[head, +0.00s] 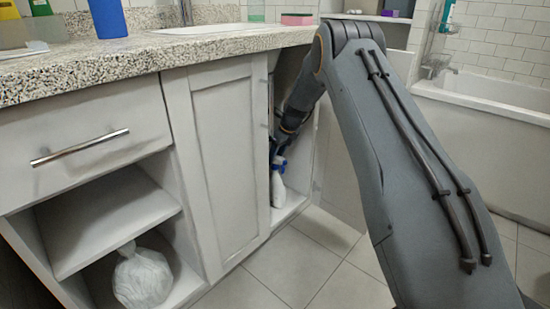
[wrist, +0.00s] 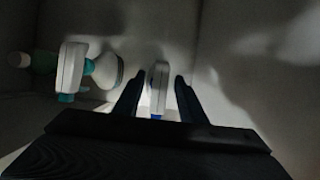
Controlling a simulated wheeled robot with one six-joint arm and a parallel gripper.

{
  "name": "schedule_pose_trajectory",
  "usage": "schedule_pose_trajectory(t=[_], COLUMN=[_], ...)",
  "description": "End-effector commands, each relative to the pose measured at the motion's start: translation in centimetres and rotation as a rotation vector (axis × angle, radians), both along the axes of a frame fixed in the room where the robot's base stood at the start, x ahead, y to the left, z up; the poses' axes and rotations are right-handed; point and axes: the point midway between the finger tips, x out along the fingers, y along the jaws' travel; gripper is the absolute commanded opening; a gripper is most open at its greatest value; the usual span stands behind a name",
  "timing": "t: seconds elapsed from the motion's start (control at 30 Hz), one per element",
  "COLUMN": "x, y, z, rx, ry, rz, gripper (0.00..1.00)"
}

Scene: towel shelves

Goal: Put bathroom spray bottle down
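The bathroom spray bottle (head: 278,188) is white with a blue spray head. In the head view it stands about upright on the floor of the open cabinet under the sink, below my gripper (head: 279,150). In the wrist view my gripper (wrist: 160,76) has its two dark fingers apart. The white top of the spray bottle (wrist: 157,82), with a bit of blue, shows between them. Gaps show on both sides, so the fingers look open around it. The bottle's lower part is hidden in the wrist view.
Inside the dark cabinet, a white and teal spray bottle (wrist: 72,68), a pale rounded item (wrist: 106,70) and a green-white bottle (wrist: 42,62) are at the left. The closed cabinet door (head: 228,165) and countertop (head: 140,62) bound the opening. The tiled floor (head: 290,262) is clear.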

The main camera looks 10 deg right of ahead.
Motion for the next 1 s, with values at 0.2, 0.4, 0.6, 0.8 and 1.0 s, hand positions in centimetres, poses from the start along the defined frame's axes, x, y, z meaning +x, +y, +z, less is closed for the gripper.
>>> schedule_pose_trajectory(t=[0.2,0.4,0.6,0.8,1.0], x=[-1.3,-2.5,-3.3,-3.5,-3.5], y=[-1.0,-1.9,-2.4,-2.6,-2.6], z=[4.4,7.9,10.0,10.5,10.5], rx=[0.0,0.0,0.0,0.0,0.0], ry=[-0.002,-0.001,-0.001,0.0,0.0], rz=[-0.003,-0.001,0.0,0.0,0.0], gripper=[0.37,0.37,0.37,0.37,0.37])
